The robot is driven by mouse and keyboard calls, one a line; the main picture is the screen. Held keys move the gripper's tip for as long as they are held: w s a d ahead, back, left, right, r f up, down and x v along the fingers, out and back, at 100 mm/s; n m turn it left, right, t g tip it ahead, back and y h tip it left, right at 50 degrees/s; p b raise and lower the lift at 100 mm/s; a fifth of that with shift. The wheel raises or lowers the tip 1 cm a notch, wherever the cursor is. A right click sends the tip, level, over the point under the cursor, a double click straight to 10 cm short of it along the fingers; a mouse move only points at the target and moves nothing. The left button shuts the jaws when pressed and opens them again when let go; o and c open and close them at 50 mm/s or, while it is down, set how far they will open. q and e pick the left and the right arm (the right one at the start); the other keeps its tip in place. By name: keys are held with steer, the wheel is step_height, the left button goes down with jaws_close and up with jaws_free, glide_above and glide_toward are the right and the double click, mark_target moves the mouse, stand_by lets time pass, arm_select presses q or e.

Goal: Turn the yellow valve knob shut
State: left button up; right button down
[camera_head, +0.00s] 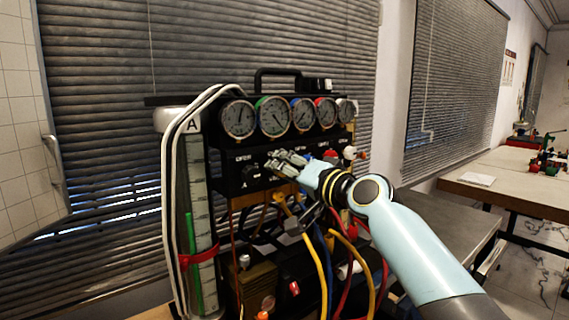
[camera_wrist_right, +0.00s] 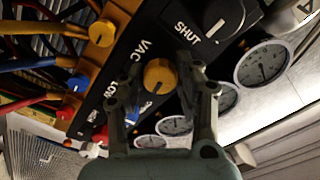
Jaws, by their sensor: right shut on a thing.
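The yellow valve knob (camera_wrist_right: 159,76) shows in the right wrist view on the black panel front, under the word VAC. The gauge rig's black panel (camera_head: 228,178) faces me in the head view. My right gripper (camera_head: 280,162) is at the panel's middle; in the wrist view its two fingers (camera_wrist_right: 160,68) are on either side of the yellow knob and shut on it. In the head view the fingers hide the knob. My left gripper is in neither view.
A black knob (camera_wrist_right: 224,16) marked SHUT, a blue knob (camera_wrist_right: 78,82) and a red knob (camera_head: 330,154) are near. Several gauges (camera_head: 274,117) line the top. Hoses (camera_head: 318,256) hang below my right arm. A table (camera_head: 510,180) stands at right.

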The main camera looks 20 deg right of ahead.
steer(key=shift+m+p, duration=0.45)
steer(key=shift+m, duration=0.85)
steer(key=c, duration=0.9)
jaws_free()
steer(key=shift+c, duration=0.2)
steer(key=shift+s+d, duration=0.1)
steer(key=v, duration=1.1)
steer(key=shift+s, duration=0.4)
steer(key=shift+d, duration=0.1)
